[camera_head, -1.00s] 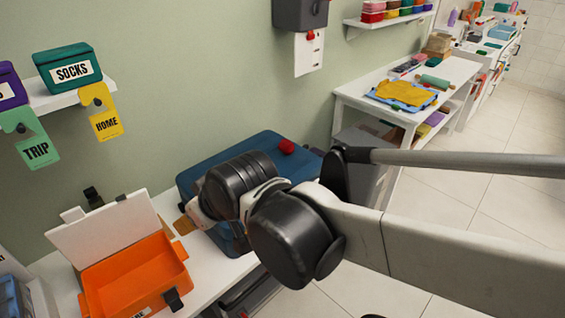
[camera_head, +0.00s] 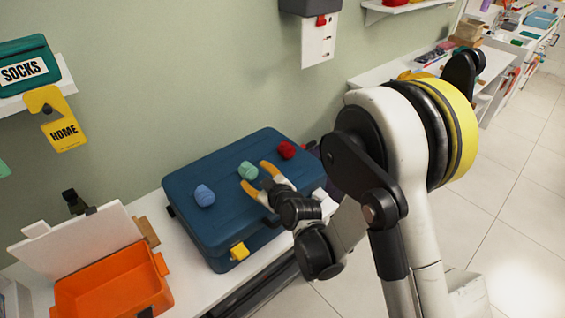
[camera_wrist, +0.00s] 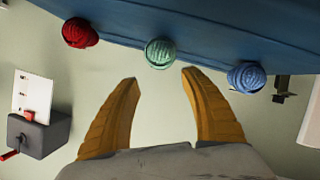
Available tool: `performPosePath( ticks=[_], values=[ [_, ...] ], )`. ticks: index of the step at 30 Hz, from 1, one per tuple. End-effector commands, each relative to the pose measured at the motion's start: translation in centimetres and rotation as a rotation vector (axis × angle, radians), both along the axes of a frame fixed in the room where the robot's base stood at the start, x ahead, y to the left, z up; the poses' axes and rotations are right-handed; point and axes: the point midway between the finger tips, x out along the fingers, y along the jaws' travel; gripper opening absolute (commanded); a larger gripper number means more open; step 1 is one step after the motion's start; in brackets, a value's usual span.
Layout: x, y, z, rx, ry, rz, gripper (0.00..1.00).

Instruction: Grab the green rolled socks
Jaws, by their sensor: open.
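The green rolled socks (camera_head: 248,170) lie on top of the closed blue suitcase (camera_head: 225,226), between blue rolled socks (camera_head: 204,195) and red rolled socks (camera_head: 286,150). My gripper (camera_head: 257,180) is open, with orange-yellow fingers, close to the green socks. In the wrist view the green socks (camera_wrist: 160,53) sit just beyond and between the two fingertips (camera_wrist: 158,74), apart from them. The red socks (camera_wrist: 80,33) are to the left and the blue socks (camera_wrist: 246,77) to the right there. The gripper holds nothing.
An open orange box (camera_head: 115,288) with its white lid raised stands left of the suitcase. A shelf above holds a green SOCKS box (camera_head: 28,66), with a yellow HOME tag (camera_head: 54,120) hanging. A grey wall dispenser (camera_wrist: 38,134) shows in the wrist view.

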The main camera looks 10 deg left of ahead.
Motion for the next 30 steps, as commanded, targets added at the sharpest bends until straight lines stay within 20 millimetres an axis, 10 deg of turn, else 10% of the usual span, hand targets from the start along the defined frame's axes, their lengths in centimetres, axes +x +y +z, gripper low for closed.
performPosePath(
  ticks=[30],
  values=[
    [7.6,6.5,-4.1,0.0,-0.003,0.001,0.53]
  ],
)
